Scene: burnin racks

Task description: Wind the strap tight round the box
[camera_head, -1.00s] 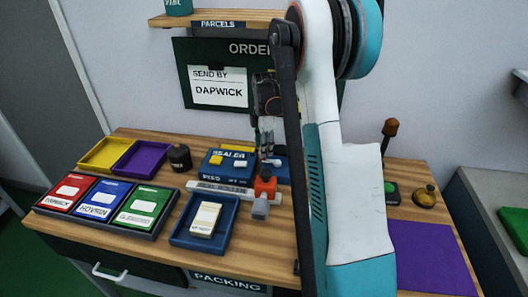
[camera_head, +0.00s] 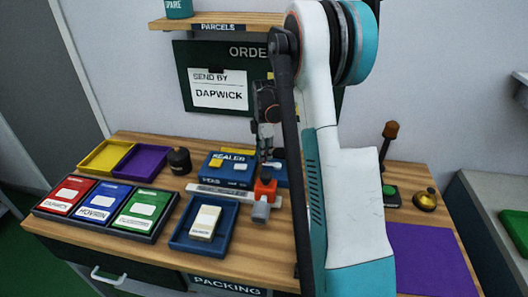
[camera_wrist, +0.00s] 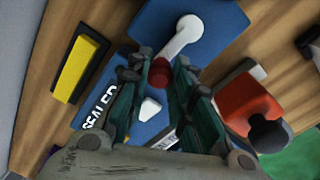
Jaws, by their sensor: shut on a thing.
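A blue sealer (camera_head: 226,176) stands at the middle of the bench, lettered on its front edge; it also shows in the wrist view (camera_wrist: 205,50). A white crank arm (camera_wrist: 184,36) with a dark red knob (camera_wrist: 160,73) lies over it. My gripper (camera_wrist: 160,84) is shut on the red knob, one dark finger on either side; in the head view my gripper (camera_head: 265,158) is over the sealer's right part. A small cream box (camera_head: 205,221) with a label lies in a blue tray (camera_head: 179,238) in front of the sealer. I cannot make out a strap.
Red, blue and green cards lie in a dark rack (camera_head: 152,236) at left. A yellow tray (camera_head: 104,157), purple tray (camera_head: 145,160) and dark jar (camera_head: 179,160) stand behind. A purple mat (camera_head: 425,258) lies right.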

